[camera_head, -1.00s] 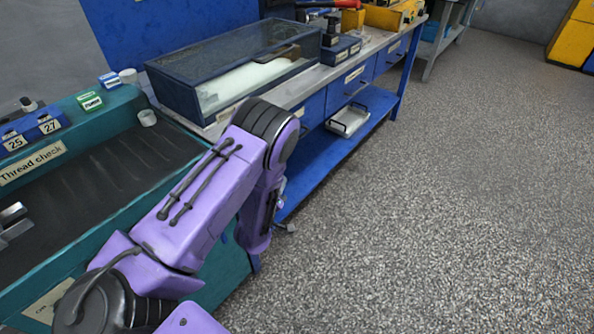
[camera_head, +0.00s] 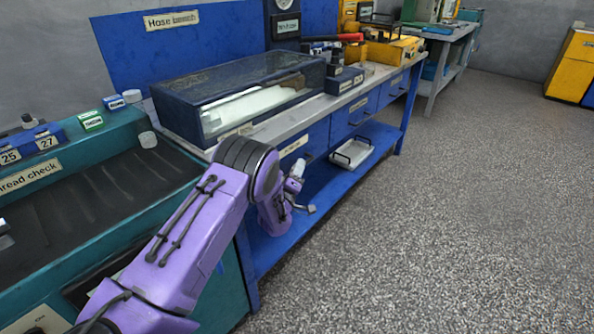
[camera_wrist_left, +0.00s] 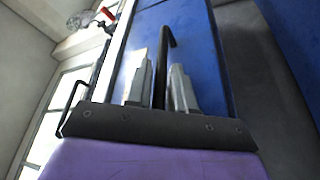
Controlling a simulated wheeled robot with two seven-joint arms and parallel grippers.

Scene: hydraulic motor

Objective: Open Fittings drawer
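The blue hose bench has a row of blue drawers with pale labels: a near one (camera_head: 293,143), a middle one (camera_head: 345,120) and a far one (camera_head: 393,88). The label words are too small to read, so I cannot tell which is the Fittings drawer. All look closed. My left gripper (camera_head: 305,188) is in front of the near drawer, partly behind my purple forearm. In the left wrist view, the gripper's grey fingers (camera_wrist_left: 160,85) stand apart on either side of a dark bar handle (camera_wrist_left: 164,65) before a blue front (camera_wrist_left: 200,45). My right gripper is not in view.
A glass-lidded case (camera_head: 240,90) stands on the bench top. A white tray (camera_head: 352,153) with dark handles sits on the lower shelf (camera_head: 275,245). The teal thread-check station (camera_head: 100,125) is at the left. The speckled floor (camera_head: 450,220) at the right is clear.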

